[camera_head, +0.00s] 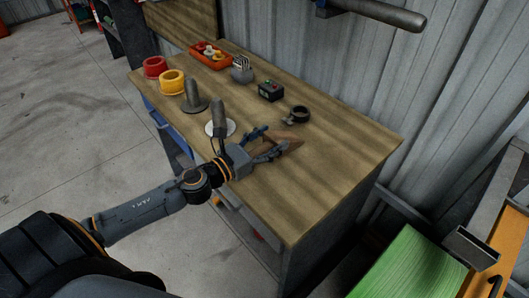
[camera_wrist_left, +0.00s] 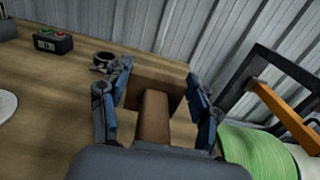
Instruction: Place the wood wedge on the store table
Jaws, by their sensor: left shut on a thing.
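The brown wood wedge (camera_head: 288,146) is at the front part of the wooden store table (camera_head: 325,170). My left gripper (camera_head: 269,143) reaches in from the left and is shut on the wedge. In the left wrist view the wedge (camera_wrist_left: 155,115) sits between the two blue-padded fingers (camera_wrist_left: 162,98), with its narrow part toward the palm. The table top (camera_wrist_left: 50,110) is close beneath it; I cannot tell whether the wedge touches the wood. My right gripper is not in view.
A corrugated wall is behind. The table's right end is clear.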

